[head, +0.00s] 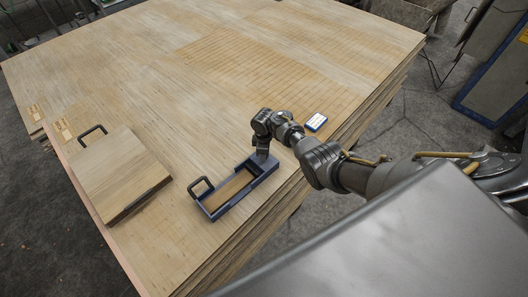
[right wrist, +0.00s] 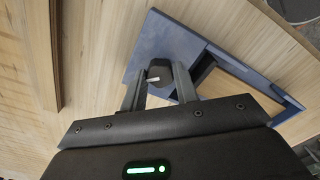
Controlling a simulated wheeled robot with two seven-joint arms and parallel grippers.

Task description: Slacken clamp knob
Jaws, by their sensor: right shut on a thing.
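A dark blue clamp frame (head: 214,214) lies on the wooden stack, with a strip of wood in it and a black handle (head: 200,188) at its near-left end. My right gripper (head: 262,157) points down at the frame's far-right end and covers the knob in the head view. In the right wrist view the black clamp knob (right wrist: 159,71) with a white mark sits between the two fingers of my right gripper (right wrist: 158,80), which are shut on it. The blue frame (right wrist: 150,40) shows behind. My left gripper is not in view.
A small blue-edged white object (head: 316,121) lies near the right edge of the large veneer stack (head: 130,60). The middle and back of the top are clear.

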